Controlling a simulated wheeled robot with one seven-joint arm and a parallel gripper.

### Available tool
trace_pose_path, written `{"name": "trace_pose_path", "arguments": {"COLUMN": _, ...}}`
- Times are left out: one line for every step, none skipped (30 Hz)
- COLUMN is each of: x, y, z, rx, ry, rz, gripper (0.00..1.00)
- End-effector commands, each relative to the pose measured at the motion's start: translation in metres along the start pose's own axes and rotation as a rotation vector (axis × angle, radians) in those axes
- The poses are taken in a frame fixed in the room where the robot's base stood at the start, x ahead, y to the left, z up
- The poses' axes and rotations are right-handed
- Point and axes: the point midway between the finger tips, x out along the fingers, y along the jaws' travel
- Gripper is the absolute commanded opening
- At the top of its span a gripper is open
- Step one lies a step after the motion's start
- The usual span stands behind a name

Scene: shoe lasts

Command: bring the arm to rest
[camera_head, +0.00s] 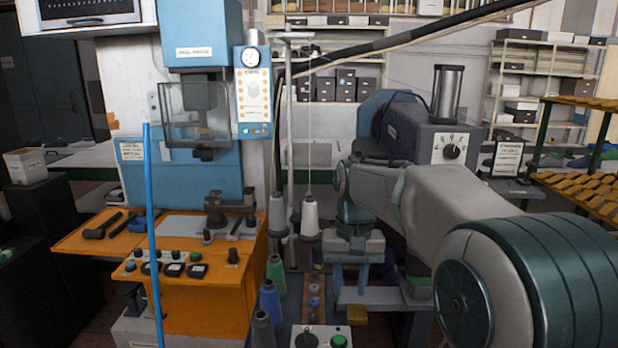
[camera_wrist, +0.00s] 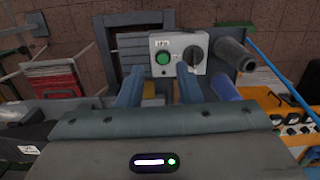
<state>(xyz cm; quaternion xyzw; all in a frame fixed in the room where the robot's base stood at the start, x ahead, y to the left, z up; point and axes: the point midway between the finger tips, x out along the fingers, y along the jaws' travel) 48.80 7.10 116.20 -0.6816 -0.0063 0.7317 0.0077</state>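My arm reaches in from the right foreground in the head view. My gripper (camera_head: 350,285) hangs from its end, pointing down, near the middle of the picture. In the wrist view, the two blue-grey fingers of my gripper (camera_wrist: 159,78) stand apart with a clear gap between them. Nothing is held in the gap. A grey control box (camera_wrist: 178,52) with a green button and a black knob shows beyond the fingertips, and it also shows low in the head view (camera_head: 322,338).
An orange machine table (camera_head: 215,290) with tools and knobs stands at left. Thread cones, one green (camera_head: 276,275) and one white (camera_head: 310,216), stand between it and my arm. A blue-and-grey machine (camera_head: 430,135) is behind my arm. A rack of yellow shoe lasts (camera_head: 590,190) is at right.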

Motion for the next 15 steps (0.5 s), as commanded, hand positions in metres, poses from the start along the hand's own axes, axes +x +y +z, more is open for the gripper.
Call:
{"name": "trace_pose_path", "arguments": {"x": -0.002, "y": 0.008, "z": 0.016, "rx": 0.001, "ry": 0.028, "rz": 0.000, "gripper": 0.32}}
{"name": "trace_pose_path", "arguments": {"x": -0.002, "y": 0.012, "z": 0.025, "rx": 0.002, "ry": 0.042, "rz": 0.001, "gripper": 0.32}}
{"name": "trace_pose_path", "arguments": {"x": -0.001, "y": 0.018, "z": 0.036, "rx": 0.002, "ry": 0.063, "rz": 0.001, "gripper": 0.32}}
{"name": "trace_pose_path", "arguments": {"x": 0.000, "y": 0.021, "z": 0.044, "rx": 0.001, "ry": 0.080, "rz": 0.001, "gripper": 0.32}}
{"name": "trace_pose_path", "arguments": {"x": 0.001, "y": 0.025, "z": 0.053, "rx": 0.000, "ry": 0.095, "rz": 0.002, "gripper": 0.32}}
{"name": "trace_pose_path", "arguments": {"x": 0.003, "y": 0.030, "z": 0.065, "rx": 0.000, "ry": 0.115, "rz": 0.003, "gripper": 0.32}}
{"name": "trace_pose_path", "arguments": {"x": 0.005, "y": 0.034, "z": 0.073, "rx": 0.000, "ry": 0.132, "rz": 0.003, "gripper": 0.32}}
{"name": "trace_pose_path", "arguments": {"x": 0.007, "y": 0.037, "z": 0.082, "rx": -0.001, "ry": 0.147, "rz": 0.004, "gripper": 0.32}}
{"name": "trace_pose_path", "arguments": {"x": 0.011, "y": 0.042, "z": 0.094, "rx": -0.002, "ry": 0.167, "rz": 0.005, "gripper": 0.32}}
{"name": "trace_pose_path", "arguments": {"x": 0.014, "y": 0.045, "z": 0.102, "rx": -0.003, "ry": 0.183, "rz": 0.006, "gripper": 0.32}}
{"name": "trace_pose_path", "arguments": {"x": 0.017, "y": 0.048, "z": 0.111, "rx": -0.003, "ry": 0.199, "rz": 0.007, "gripper": 0.32}}
{"name": "trace_pose_path", "arguments": {"x": 0.022, "y": 0.052, "z": 0.123, "rx": -0.005, "ry": 0.219, "rz": 0.009, "gripper": 0.32}}
{"name": "trace_pose_path", "arguments": {"x": 0.027, "y": 0.055, "z": 0.131, "rx": -0.005, "ry": 0.233, "rz": 0.010, "gripper": 0.32}}
{"name": "trace_pose_path", "arguments": {"x": 0.031, "y": 0.058, "z": 0.139, "rx": -0.005, "ry": 0.249, "rz": 0.011, "gripper": 0.32}}
{"name": "trace_pose_path", "arguments": {"x": 0.036, "y": 0.061, "z": 0.149, "rx": -0.005, "ry": 0.268, "rz": 0.012, "gripper": 0.32}}
